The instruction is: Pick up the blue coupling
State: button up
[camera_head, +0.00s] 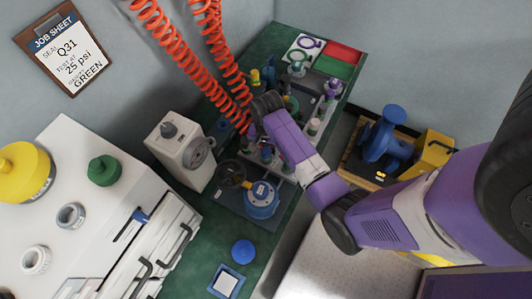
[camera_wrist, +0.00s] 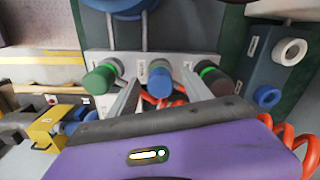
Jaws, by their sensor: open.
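In the wrist view, the blue coupling (camera_wrist: 160,82) stands in the middle of a pale rack (camera_wrist: 128,62). Its top is grey and its body is blue. A green coupling (camera_wrist: 101,79) sits to its left and a dark one with a green band (camera_wrist: 214,78) to its right. My gripper (camera_wrist: 160,92) is open, with one finger to each side of the blue coupling in the picture. Whether the fingers touch it or are at its height I cannot tell. In the head view my arm covers much of the rack area, and the fingertips are not clear.
Orange coiled hoses (camera_head: 172,45) hang beside my arm. A grey-white machine (camera_head: 178,150) and a blue round unit (camera_head: 262,201) stand nearby on the green bench (camera_head: 218,228). A blue cap (camera_head: 243,251) lies in front. A red tray (camera_head: 342,52) is at the back. A blue pump (camera_head: 386,135) stands right.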

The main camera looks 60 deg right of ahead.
grip_shut()
jog(key=shift+r, duration=0.1)
